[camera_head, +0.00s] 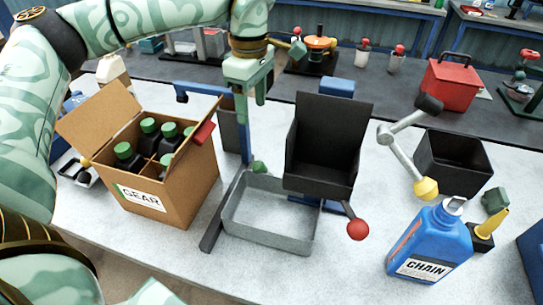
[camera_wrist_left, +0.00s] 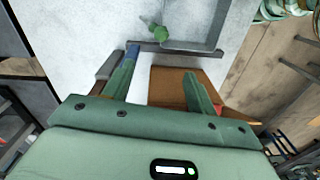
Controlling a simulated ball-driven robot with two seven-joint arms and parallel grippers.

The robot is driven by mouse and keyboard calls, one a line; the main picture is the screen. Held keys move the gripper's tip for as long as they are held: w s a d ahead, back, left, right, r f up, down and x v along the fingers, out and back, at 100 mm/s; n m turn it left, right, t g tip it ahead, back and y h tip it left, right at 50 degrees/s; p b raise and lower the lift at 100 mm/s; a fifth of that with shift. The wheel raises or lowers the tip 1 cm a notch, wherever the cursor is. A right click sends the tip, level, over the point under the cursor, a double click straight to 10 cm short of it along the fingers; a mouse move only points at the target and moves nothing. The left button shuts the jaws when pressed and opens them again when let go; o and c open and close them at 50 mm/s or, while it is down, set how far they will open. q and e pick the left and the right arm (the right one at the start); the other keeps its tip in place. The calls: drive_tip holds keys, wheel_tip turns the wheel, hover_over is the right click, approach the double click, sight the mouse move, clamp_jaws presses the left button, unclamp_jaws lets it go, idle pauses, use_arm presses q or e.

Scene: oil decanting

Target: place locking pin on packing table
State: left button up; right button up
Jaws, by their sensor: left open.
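A small green-headed piece (camera_head: 259,167), possibly the locking pin, is at the back-left rim of the grey metal tray (camera_head: 240,220) on the white packing table (camera_head: 275,277). It also shows in the left wrist view (camera_wrist_left: 158,31), beyond my fingers; I cannot tell whether it lies loose or is fixed. My left gripper (camera_head: 253,96) is above the table, fingers down, near the blue post (camera_head: 242,125) behind the tray. In the left wrist view its fingers (camera_wrist_left: 160,85) are apart, with nothing visibly held. My right gripper is not in view.
An open cardboard box (camera_head: 175,190) with several green-capped bottles stands left of the tray. A tilted black bin (camera_head: 325,145) with a red-knobbed lever (camera_head: 357,229) stands over the tray. A blue CHAIN jug (camera_head: 430,245) and black box (camera_head: 453,165) are right. The front middle is clear.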

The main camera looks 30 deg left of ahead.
use_arm(q)
drive_tip(key=b, duration=0.3)
hover_over(257, 162)
drive_tip(key=f, duration=0.9)
drive_tip(key=shift+w+a+f, duration=0.15)
drive_tip(key=shift+a+f, duration=0.2)
drive_tip(key=shift+f, duration=0.05)
drive_tip(key=shift+d+f, duration=0.1)
drive_tip(key=shift+f, duration=0.75)
drive_tip(key=f+b, duration=0.2)
drive_tip(key=f, duration=0.2)
drive_tip(key=shift+d, duration=0.2)
drive_tip(key=shift+f, duration=0.4)
drive_tip(key=shift+r, duration=0.15)
drive_tip(key=shift+c, duration=1.2)
drive_tip(key=c, duration=0.9)
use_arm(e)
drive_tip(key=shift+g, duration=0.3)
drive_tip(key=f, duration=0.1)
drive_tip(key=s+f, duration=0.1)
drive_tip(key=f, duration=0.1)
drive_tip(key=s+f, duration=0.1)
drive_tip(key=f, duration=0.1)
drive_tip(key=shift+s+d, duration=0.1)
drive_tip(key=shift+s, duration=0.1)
use_arm(q)
drive_tip(key=shift+c, duration=0.2)
